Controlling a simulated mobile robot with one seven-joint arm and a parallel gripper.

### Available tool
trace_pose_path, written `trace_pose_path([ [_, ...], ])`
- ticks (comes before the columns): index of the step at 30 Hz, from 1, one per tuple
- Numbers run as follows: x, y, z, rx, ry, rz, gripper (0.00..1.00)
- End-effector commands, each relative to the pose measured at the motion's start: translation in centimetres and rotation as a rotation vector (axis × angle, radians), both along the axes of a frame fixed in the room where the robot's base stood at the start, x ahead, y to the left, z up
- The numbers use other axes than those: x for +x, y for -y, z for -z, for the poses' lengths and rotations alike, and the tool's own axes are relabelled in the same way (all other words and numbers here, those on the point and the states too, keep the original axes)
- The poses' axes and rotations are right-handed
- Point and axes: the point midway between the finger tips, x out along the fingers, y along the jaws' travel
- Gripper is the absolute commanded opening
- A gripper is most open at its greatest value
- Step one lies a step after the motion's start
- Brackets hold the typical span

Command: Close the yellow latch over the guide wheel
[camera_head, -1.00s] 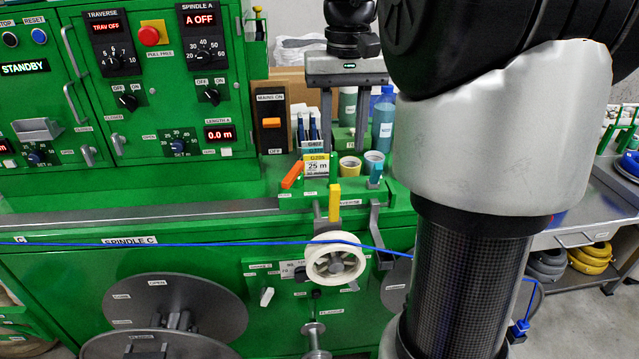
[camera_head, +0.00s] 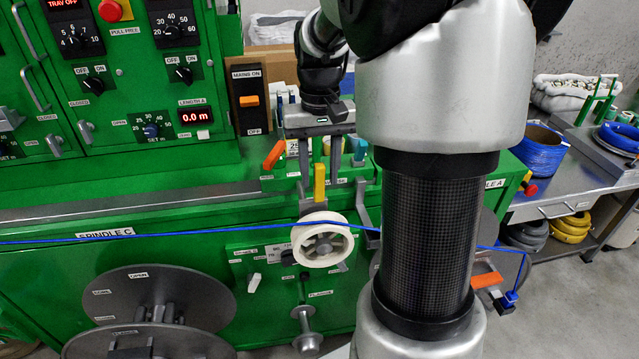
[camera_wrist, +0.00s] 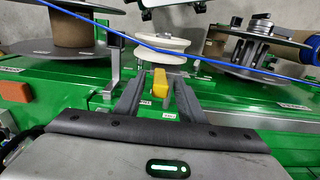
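The yellow latch (camera_head: 320,184) stands upright just above the white guide wheel (camera_head: 322,258), not folded over it. The blue cable (camera_head: 200,235) runs across the upper part of the wheel. My gripper (camera_head: 319,176) points down from above, with its fingers apart on either side of the latch's upper part. In the wrist view, the latch (camera_wrist: 161,82) shows between my two dark fingers (camera_wrist: 158,77), with gaps visible on both sides. The guide wheel (camera_wrist: 160,50) and cable (camera_wrist: 190,52) lie beyond the fingertips. Nothing is held.
An orange lever (camera_head: 274,155) stands left of my gripper on the green machine. A grey bracket (camera_head: 363,205) is right of the latch. My arm hides part of the machine on the right. A large grey reel (camera_head: 150,290) sits at the lower left.

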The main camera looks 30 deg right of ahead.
Motion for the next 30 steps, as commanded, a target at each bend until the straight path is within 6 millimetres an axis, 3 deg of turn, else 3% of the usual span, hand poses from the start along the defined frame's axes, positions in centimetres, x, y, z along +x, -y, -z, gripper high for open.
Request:
trace_pose_path([
  [6, 0.0, 0.0, 2.3, 0.000, -0.001, -0.001, 0.36],
  [16, 0.0, 0.0, 2.6, 0.000, 0.001, -0.001, 0.36],
  [23, 0.0, 0.0, 2.5, 0.000, 0.001, -0.001, 0.00],
  [30, 0.1, 0.0, 2.6, -0.001, 0.002, -0.001, 0.00],
])
